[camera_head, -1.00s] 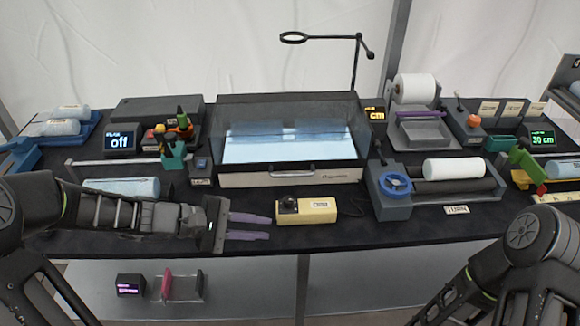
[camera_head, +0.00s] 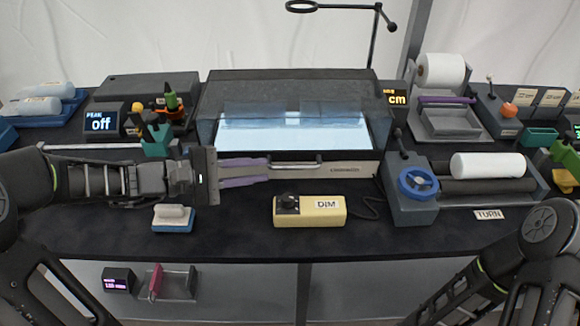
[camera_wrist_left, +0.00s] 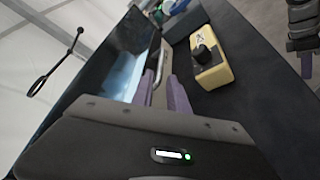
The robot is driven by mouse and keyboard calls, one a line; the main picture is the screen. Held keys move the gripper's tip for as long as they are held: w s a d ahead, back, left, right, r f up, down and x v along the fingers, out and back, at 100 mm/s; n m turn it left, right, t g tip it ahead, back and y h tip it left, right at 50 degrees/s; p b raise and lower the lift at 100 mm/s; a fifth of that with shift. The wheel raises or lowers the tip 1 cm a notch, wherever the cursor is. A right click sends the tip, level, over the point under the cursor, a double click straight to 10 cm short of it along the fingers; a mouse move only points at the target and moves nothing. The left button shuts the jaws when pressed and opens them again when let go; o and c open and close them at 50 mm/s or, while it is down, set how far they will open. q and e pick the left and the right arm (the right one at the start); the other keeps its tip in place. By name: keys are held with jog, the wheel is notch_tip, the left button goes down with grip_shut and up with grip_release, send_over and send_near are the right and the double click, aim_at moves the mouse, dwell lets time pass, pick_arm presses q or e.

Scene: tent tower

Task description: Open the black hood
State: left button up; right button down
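The black hood (camera_head: 290,88) sits over a lit white box at the back middle of the table. It has a dark top and a see-through front, and it looks closed. A metal bar handle (camera_head: 296,163) runs along the box's front; it also shows in the left wrist view (camera_wrist_left: 158,75). My left gripper (camera_head: 267,170) is open, its two purple fingers apart, with the tips at the handle's left end. In the left wrist view the fingers (camera_wrist_left: 163,88) point toward the handle; I cannot tell whether they touch it.
A yellow DIM box (camera_head: 322,211) with a black knob lies just in front of the handle. A blue-wheeled roller unit (camera_head: 412,200) stands to the right. A small blue-and-white block (camera_head: 173,218) lies below my left arm. The table's front strip is mostly clear.

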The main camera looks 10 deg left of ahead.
aim_at(282, 168)
pick_arm(q)
jog(key=x, duration=0.7)
jog(key=shift+w+d+f+p, duration=0.15)
jog(key=shift+w+d+p, duration=0.05)
jog(key=shift+d+p, duration=0.15)
jog(key=shift+c, duration=0.4)
grip_shut()
dwell(0.9)
